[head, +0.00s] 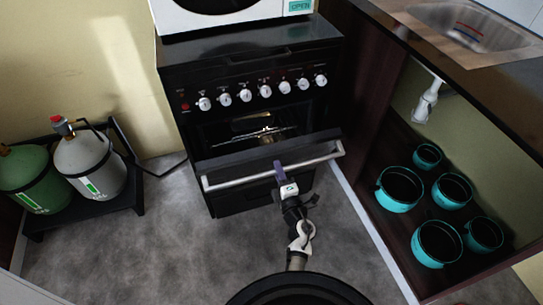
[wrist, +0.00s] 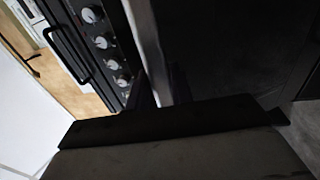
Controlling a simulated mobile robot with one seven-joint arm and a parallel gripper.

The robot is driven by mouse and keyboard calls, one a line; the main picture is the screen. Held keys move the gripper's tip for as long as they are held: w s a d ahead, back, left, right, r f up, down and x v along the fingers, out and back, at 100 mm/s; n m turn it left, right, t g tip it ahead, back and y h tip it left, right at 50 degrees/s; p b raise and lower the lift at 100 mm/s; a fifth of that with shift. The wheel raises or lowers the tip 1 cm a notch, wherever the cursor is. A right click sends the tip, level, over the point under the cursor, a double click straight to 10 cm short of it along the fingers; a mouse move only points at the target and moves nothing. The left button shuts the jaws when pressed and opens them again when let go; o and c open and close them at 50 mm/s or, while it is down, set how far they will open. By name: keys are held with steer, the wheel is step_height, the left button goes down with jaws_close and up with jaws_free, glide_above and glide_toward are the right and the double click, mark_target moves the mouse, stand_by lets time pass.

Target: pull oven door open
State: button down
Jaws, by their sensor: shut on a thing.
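The black oven (head: 250,115) stands against the back wall in the head view, with a row of white knobs on its front. Its oven door (head: 240,155) is tilted partly open, and the lit inside shows through the gap above it. A silver bar handle (head: 235,178) runs along the door's top edge. My gripper (head: 279,170) is shut on the handle, right of its middle. In the wrist view the handle (wrist: 145,40) runs up from the gripper, beside the knobs; the fingertips are mostly hidden there.
A white microwave (head: 225,12) sits on top of the oven. Two gas cylinders (head: 88,160) stand on a low black stand at left. At right, several teal pots (head: 400,188) sit in an open cabinet under the sink (head: 465,28). Grey floor (head: 150,240) is clear in front.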

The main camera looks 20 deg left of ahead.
steer(key=s+d+f+b, duration=0.1)
steer(key=s+d+f, duration=0.2)
steer(key=s, duration=0.1)
steer(key=shift+f, duration=0.35)
steer(key=shift+s, duration=0.1)
steer(key=c, duration=1.3)
jaws_free()
steer(key=shift+a, duration=0.1)
